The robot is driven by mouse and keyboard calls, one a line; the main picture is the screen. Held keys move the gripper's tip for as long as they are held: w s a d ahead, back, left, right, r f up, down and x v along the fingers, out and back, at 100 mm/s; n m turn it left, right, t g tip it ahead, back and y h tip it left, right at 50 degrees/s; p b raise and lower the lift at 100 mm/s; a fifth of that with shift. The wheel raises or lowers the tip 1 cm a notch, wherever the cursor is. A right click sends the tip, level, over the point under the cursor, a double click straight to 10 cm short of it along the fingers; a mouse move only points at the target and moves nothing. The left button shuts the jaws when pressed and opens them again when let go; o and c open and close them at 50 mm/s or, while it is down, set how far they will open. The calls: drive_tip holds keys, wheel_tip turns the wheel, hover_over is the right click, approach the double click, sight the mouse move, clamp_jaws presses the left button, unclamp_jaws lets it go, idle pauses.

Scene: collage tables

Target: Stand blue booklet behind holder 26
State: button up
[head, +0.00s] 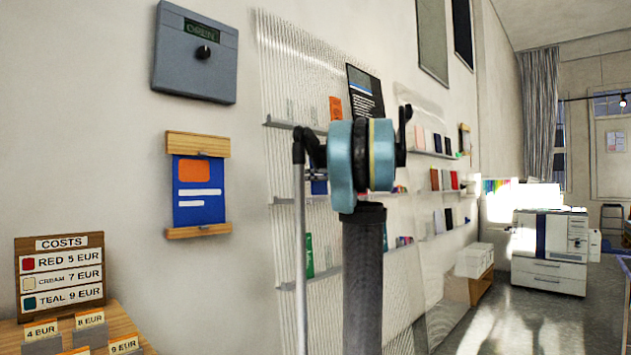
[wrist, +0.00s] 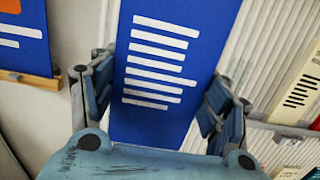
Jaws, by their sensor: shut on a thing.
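In the wrist view my gripper (wrist: 163,78) is shut on a blue booklet (wrist: 158,118) with several white printed lines. The booklet stands between the two fingers, slightly tilted in the picture, and its top runs out of frame. In the head view my arm covers the gripper; a small blue patch beside the arm may be the booklet or a thing on the rack. I cannot make out which holder is number 26. At the right of the wrist view a shelf edge carries a small pale tag (wrist: 292,142), too small to read.
A ribbed wall rack (head: 285,75) with ledges of booklets and cards stands behind my arm. A blue poster (head: 200,205) hangs left of it. A costs sign (head: 60,268) and price tags stand on a wooden table at lower left. A printer (head: 550,262) stands right; open floor lies before it.

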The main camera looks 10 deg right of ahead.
sight(297, 183)
drive_tip(key=shift+f+x, duration=0.15)
drive_tip(key=shift+x, duration=1.9)
drive_tip(key=shift+f+x, duration=0.2)
drive_tip(key=shift+x, duration=1.8)
drive_tip(key=shift+f+x, duration=0.15)
drive_tip(key=shift+x, duration=1.9)
drive_tip(key=shift+s+d+f, duration=0.1)
drive_tip(key=shift+s+f, duration=0.05)
drive_tip(key=shift+f, duration=0.1)
drive_tip(key=shift+f, duration=0.3)
drive_tip(key=shift+f, duration=0.15)
drive_tip(key=shift+f, duration=0.35)
drive_tip(key=o, duration=1.2)
